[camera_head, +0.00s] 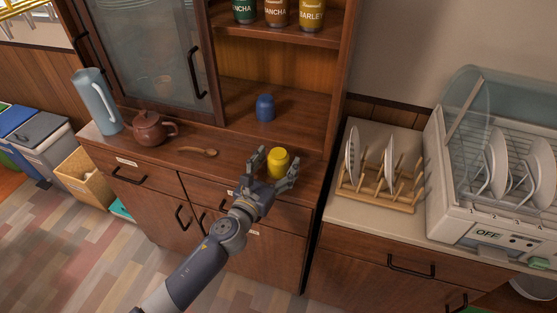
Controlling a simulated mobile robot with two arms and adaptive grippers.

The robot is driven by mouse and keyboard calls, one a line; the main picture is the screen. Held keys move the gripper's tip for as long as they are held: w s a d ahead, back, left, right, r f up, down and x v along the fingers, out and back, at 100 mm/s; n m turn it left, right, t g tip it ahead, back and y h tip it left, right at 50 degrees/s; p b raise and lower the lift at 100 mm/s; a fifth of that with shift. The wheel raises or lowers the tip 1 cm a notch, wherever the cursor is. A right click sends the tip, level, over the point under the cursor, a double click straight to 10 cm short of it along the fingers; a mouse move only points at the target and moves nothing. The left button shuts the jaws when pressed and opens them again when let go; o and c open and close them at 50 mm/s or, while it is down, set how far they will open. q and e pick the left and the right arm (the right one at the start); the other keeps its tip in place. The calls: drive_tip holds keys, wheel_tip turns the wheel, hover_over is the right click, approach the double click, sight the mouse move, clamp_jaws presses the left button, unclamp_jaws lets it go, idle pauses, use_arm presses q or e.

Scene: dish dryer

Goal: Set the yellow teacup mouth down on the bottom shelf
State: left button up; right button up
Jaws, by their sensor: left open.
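The yellow teacup (279,162) is on the wooden cabinet's counter (230,160), near its right end. A smaller ring shows on its top, so it looks mouth down, though it is small in view. My left gripper (278,159) is open, with one finger on each side of the cup; I cannot tell whether they touch it. Its lower part is partly hidden by the gripper. The bottom shelf (300,115) is behind the counter, in the open right part of the cabinet. A blue teacup (265,107) stands on it, seemingly mouth down. My right gripper is not in view.
A wooden spoon (198,151), brown teapot (152,128) and blue pitcher (96,101) are on the counter's left. Tea canisters (278,12) stand on the shelf above. A wooden plate rack (385,195) and dish dryer (490,220) are at right. The bottom shelf is free beside the blue cup.

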use_arm(q)
drive_tip(key=shift+w+d, duration=0.25)
drive_tip(key=shift+w, duration=0.3)
drive_tip(key=c, duration=1.4)
drive_tip(key=shift+o, duration=0.2)
